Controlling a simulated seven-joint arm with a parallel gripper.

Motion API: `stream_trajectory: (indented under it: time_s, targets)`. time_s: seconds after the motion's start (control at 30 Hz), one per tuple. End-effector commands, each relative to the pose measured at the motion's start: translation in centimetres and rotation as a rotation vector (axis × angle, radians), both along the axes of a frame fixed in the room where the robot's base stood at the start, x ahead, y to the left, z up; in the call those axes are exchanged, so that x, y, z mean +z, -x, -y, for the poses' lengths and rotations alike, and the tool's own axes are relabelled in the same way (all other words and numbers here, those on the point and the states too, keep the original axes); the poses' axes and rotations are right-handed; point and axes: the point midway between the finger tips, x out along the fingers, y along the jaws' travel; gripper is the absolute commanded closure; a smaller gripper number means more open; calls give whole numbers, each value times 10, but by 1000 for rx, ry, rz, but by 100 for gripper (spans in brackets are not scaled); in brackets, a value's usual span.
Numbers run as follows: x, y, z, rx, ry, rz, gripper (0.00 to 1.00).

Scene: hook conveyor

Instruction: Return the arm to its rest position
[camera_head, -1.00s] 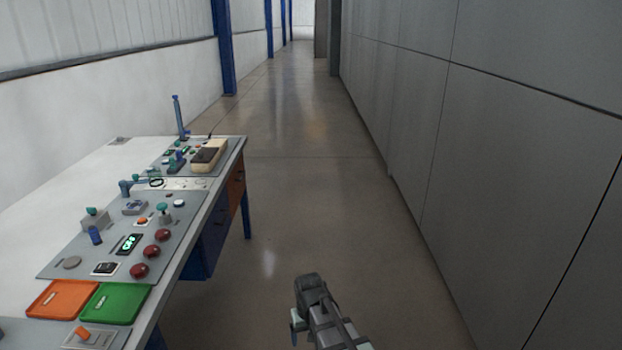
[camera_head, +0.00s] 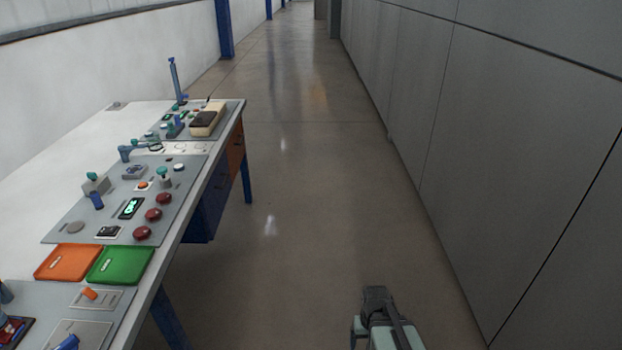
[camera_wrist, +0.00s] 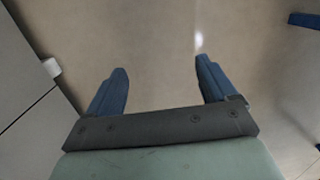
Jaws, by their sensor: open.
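In the wrist view, my gripper (camera_wrist: 160,88) has its two blue fingers spread wide apart. Only bare floor shows between and beyond them, so it is open and empty. In the head view, my arm shows at the bottom, right of centre, over the floor and well to the right of the workbench. The fingers cannot be made out in the head view.
The workbench (camera_head: 185,245) stands on the left, with control panels, an orange tray (camera_head: 68,262), a green tray (camera_head: 121,264) and red knobs. A grey wall (camera_head: 500,130) runs along the right. The floor (camera_head: 290,190) between them is clear.

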Motion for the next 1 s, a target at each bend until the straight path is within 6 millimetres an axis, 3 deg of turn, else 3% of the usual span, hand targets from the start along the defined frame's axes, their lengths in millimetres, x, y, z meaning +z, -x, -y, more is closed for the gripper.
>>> stream_trajectory:
  time_s: [0.3,0.6,0.8,1.0]
  targets:
    - [-64,73,0,-1,0,-157,15]
    - [-115,153,0,-2,0,-311,15]
    - [-140,208,0,-3,0,-409,15]
    - [-154,245,0,-4,0,-475,15]
